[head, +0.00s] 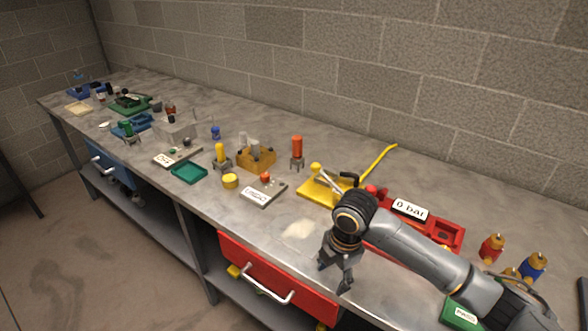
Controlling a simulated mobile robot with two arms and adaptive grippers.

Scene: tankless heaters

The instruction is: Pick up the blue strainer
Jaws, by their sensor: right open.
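A small blue cylindrical piece (215,132) stands on the grey bench top, left of the middle and towards the wall. It may be the blue strainer, but it is too small to tell. My right gripper (335,277) is open and empty, pointing down near the bench's front edge above the red drawer. It is well to the right of the small blue piece and apart from it. My left gripper is not in view.
Between them stand a yellow-topped piece (221,155), a wooden block (257,158), an orange-topped piece (297,149) and a yellow tool base (322,192). A teal tray (188,172) and open red drawer (277,281) are in front.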

